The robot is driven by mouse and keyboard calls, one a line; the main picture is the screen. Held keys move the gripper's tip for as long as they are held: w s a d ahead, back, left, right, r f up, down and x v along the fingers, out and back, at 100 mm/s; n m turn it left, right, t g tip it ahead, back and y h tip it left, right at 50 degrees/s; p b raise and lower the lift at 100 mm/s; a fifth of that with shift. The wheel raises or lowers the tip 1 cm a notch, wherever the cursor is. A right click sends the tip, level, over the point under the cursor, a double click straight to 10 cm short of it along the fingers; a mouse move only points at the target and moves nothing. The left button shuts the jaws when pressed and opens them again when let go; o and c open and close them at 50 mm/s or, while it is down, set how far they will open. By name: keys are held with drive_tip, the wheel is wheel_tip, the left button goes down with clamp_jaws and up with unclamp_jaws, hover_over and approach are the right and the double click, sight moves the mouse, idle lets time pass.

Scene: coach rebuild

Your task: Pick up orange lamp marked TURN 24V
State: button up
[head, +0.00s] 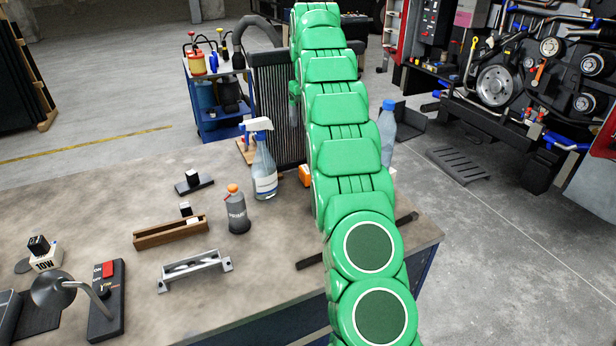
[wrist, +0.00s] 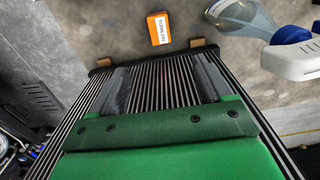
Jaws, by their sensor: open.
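The orange lamp (wrist: 158,28) lies on the tabletop in the upper middle of the wrist view, with a white label whose print is hard to read. In the head view an orange piece (head: 304,175) that looks like the lamp shows beside my green arm, which covers part of it. My gripper (wrist: 162,84) is open and empty in the wrist view, its two grey fingers apart over the dark radiator's slats. The lamp is beyond the fingertips, apart from them. In the head view my arm hides the gripper's fingers.
The finned radiator (head: 274,108) stands at the table's back edge, close under my gripper. A spray bottle (head: 264,168) stands near the lamp; it also shows in the wrist view (wrist: 252,18). A blue bottle (head: 387,130) stands right of my arm. A grey bottle (head: 237,212) stands further left.

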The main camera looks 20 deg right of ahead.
sight(308, 176)
drive_tip(key=shift+w+d+f, duration=0.1)
drive_tip(key=shift+w+f, duration=0.05)
drive_tip(key=shift+f, duration=9.8)
drive_tip(key=c, duration=1.1)
